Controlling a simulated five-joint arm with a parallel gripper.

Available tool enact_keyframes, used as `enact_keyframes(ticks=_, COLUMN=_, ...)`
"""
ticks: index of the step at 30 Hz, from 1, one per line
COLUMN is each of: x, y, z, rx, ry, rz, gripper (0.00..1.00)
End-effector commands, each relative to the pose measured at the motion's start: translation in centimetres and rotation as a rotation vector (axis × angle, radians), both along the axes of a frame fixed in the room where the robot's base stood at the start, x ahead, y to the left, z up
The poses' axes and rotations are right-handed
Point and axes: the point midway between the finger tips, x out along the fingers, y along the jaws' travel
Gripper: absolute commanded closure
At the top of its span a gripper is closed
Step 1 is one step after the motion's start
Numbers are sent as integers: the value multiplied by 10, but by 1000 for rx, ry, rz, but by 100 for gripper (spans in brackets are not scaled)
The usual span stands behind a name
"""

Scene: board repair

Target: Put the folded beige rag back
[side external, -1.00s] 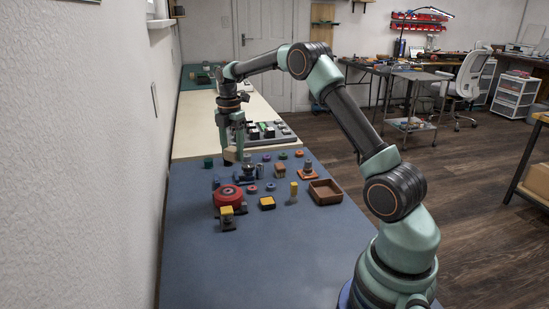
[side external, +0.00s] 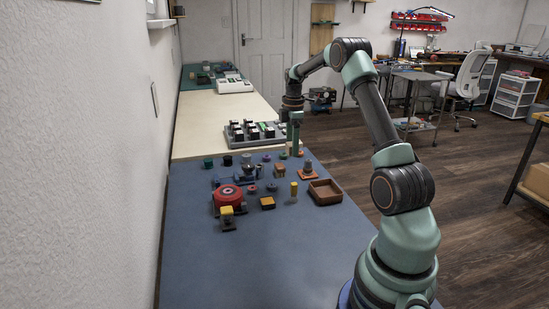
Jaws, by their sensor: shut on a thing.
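My gripper (side external: 296,146) points down at the right edge of the blue bench mat, beside the grey tray of parts. It is shut on the folded beige rag (side external: 289,148). Only a small pale patch of the rag shows at the fingertips. The fingers and small size hide the rest. I cannot tell whether the rag touches the bench or hangs just above it.
Several coloured spools and small parts stand on the blue mat (side external: 200,270), close to my gripper. A large red reel (side external: 227,196) and a brown open box (side external: 325,192) are nearer. The grey parts tray (side external: 236,138) stands behind. The mat's front is clear.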

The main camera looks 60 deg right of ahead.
Motion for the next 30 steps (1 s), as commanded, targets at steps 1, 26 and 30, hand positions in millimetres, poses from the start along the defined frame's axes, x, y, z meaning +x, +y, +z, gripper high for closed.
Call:
enact_keyframes(ticks=1, x=-1, y=1, z=-14, rx=4, ry=4, rz=1, gripper=86)
enact_keyframes(ticks=26, x=0, y=0, z=-123, rx=0, ry=0, rz=2, gripper=86)
enact_keyframes(ticks=30, x=1, y=0, z=-124, rx=-1, ry=-1, rz=2, gripper=86)
